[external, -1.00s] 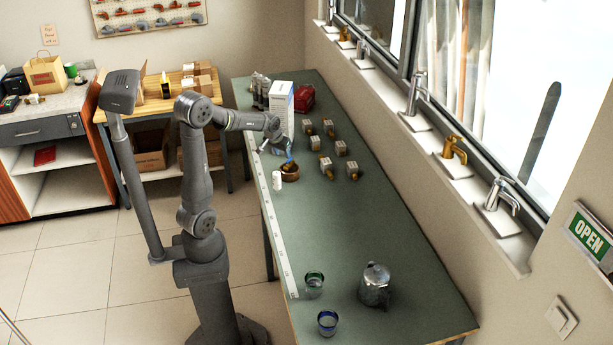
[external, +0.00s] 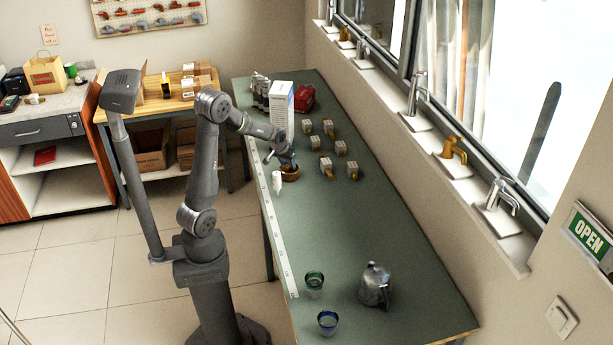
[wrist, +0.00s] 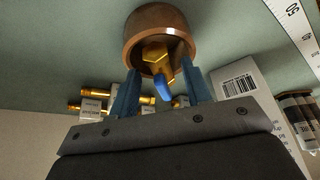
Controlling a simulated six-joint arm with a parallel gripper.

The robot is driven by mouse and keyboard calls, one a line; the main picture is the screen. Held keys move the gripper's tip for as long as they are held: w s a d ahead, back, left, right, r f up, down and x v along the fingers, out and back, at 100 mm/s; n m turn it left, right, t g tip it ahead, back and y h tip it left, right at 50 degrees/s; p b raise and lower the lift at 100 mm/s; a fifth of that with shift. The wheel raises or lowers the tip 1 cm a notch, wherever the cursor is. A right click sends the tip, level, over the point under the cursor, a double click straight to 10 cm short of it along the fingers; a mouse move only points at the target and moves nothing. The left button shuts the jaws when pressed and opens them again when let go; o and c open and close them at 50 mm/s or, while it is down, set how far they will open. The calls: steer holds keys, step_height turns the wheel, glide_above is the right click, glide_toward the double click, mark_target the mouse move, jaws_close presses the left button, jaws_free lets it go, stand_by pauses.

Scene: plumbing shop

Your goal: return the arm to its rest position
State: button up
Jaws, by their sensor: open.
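My gripper (external: 288,164) is low over the near side of the bench, at a brown round bowl (external: 290,174). In the wrist view my gripper (wrist: 162,84) shows two blue fingers, open and apart, at the bowl's rim. The brown bowl (wrist: 132,38) holds a brass fitting (wrist: 155,54) with a blue handle (wrist: 162,90), seen between the fingers. Nothing is clearly gripped. My arm reaches forward over the bench, with its elbow raised.
The green bench (external: 350,235) holds several grey blocks with brass fittings (external: 326,165), a white box (external: 281,108) and a red object (external: 304,98) behind. A small white item (external: 277,182) stands beside the bowl. Glasses (external: 314,284) and a metal pot (external: 375,285) stand at the front.

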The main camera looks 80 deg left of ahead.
steer(key=r, duration=0.3)
steer(key=shift+d+r, duration=0.3)
steer(key=shift+r, duration=0.05)
steer(key=w+d+r, duration=0.1)
steer(key=d+r, duration=0.5)
steer(key=d, duration=0.5)
steer(key=s+a+f+n, duration=0.1)
steer(key=s+a, duration=0.4)
steer(key=a, duration=0.9)
steer(key=s+a+f+n+g, duration=0.1)
steer(key=s+a, duration=0.4)
steer(key=a, duration=0.9)
steer(key=s+a+f+n+y, duration=0.1)
steer(key=s+a+n, duration=0.2)
steer(key=a, duration=1.1)
steer(key=shift+s+a+f+g, duration=0.25)
steer(key=shift+s+f+g, duration=0.15)
steer(key=shift+s, duration=0.6)
